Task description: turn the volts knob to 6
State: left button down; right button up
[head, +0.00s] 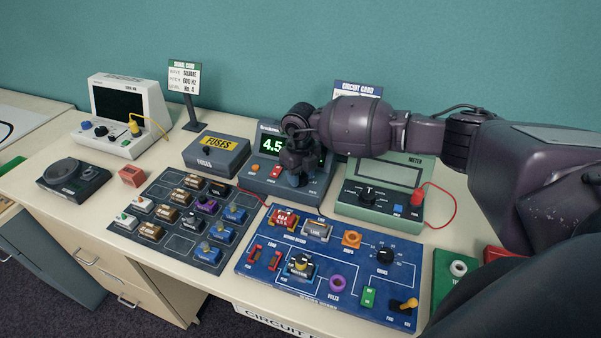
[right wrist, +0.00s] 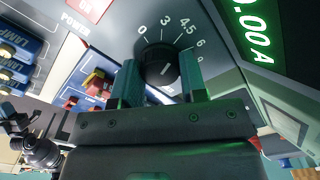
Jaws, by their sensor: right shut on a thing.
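The power supply (head: 257,187) is a dark grey bench unit whose green display reads 4.5 in the head view. Its volts knob (right wrist: 160,66) is round and black, with a scale marked 0, 3, 4.5, 6 and 9 around it in the right wrist view. A pale pointer line shows on the knob. My right gripper (right wrist: 160,84) is shut on the knob, one finger on each side. In the head view the same gripper (head: 298,176) reaches down to the front panel and hides the knob. My left gripper is not in the head view.
A red power switch (head: 275,173) is close to the knob.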

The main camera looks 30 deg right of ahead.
jog(key=m+p, duration=0.1)
jog(key=m, duration=0.6)
dwell(0.5)
jog(key=o, duration=0.9)
jog(key=shift+r, duration=0.1)
notch_tip(320, 180, up, 11)
jog(key=shift+f+b, duration=0.15)
jog(key=shift+b, duration=0.15)
dwell(0.3)
